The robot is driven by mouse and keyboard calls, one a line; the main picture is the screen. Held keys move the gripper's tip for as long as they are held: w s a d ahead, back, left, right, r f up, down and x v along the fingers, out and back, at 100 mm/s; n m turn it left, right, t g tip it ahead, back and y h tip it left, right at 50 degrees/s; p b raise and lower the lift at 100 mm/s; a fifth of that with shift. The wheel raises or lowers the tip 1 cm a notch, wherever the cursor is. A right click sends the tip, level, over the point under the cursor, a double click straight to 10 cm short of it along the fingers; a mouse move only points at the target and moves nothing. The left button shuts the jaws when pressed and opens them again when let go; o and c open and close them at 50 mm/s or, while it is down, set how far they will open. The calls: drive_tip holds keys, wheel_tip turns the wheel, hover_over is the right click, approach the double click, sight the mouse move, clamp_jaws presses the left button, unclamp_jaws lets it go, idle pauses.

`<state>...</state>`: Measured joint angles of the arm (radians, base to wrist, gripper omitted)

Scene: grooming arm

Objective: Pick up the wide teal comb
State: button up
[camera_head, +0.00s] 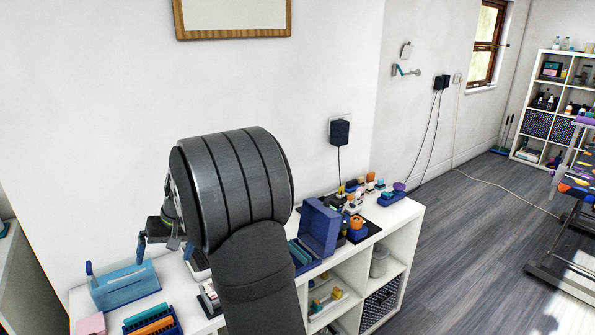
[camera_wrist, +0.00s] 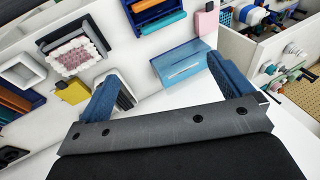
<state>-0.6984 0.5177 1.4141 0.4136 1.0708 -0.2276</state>
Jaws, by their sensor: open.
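A dark blue tray (camera_head: 178,328) at the lower left of the head view holds a long teal piece (camera_head: 146,313) that looks like the wide comb, beside an orange one. In the wrist view a dark blue tray (camera_wrist: 138,16) at the top holds a teal bar (camera_wrist: 163,23). The comb's teeth cannot be made out. My gripper (camera_head: 160,237) is above the left part of the white shelf top, behind the tray in the head view.
A pink block (camera_head: 91,324) is nearby. An open dark blue case (camera_head: 320,228) stands right of my arm. The white shelf top (camera_head: 172,274) is partly bare.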

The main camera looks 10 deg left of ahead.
drive_tip(key=c, duration=1.2)
drive_tip(key=shift+o, duration=0.2)
drive_tip(key=m+t+h, duration=0.1)
drive_tip(key=m+h, duration=0.3)
drive_tip(key=m, duration=1.4)
hover_over(145, 311)
drive_tip(key=f, duration=1.4)
drive_tip(key=shift+s+a+f, duration=0.25)
drive_tip(key=shift+s+f, duration=0.05)
drive_tip(key=shift+s, duration=0.05)
drive_tip(key=shift+w+d+f, duration=0.15)
drive_tip(key=shift+w+f, duration=0.05)
drive_tip(key=shift+f, duration=1.15)
drive_tip(key=shift+w+d+f, duration=0.1)
drive_tip(key=shift+w+f, duration=0.05)
drive_tip(key=shift+f, duration=1.2)
drive_tip(key=shift+c, duration=0.2)
